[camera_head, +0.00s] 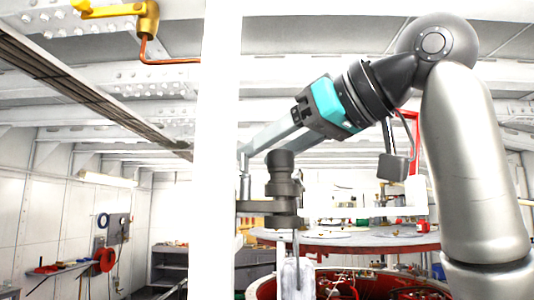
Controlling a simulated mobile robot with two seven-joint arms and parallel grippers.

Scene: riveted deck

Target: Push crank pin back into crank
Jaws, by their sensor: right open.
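The crank appears to be the dark grey stepped metal piece (284,178) just right of the white column, with a flat arm (256,208) reaching left. A thin upright grey pin (245,182) stands at the arm's left end, partly hidden by the column edge; it may be the crank pin. How far it sits in the crank cannot be told. My right gripper (256,146), with a teal body, comes in from the upper right. Its fingers are open and point down-left, above the crank and near the pin's top. Contact cannot be told. My left gripper is out of view.
A white vertical column (220,120) stands close left of the crank. Below and behind is a round red-rimmed table (345,242), with a red tub of parts (262,289) lower down. A wall shelf (58,270) is far left. Open space lies left of the column.

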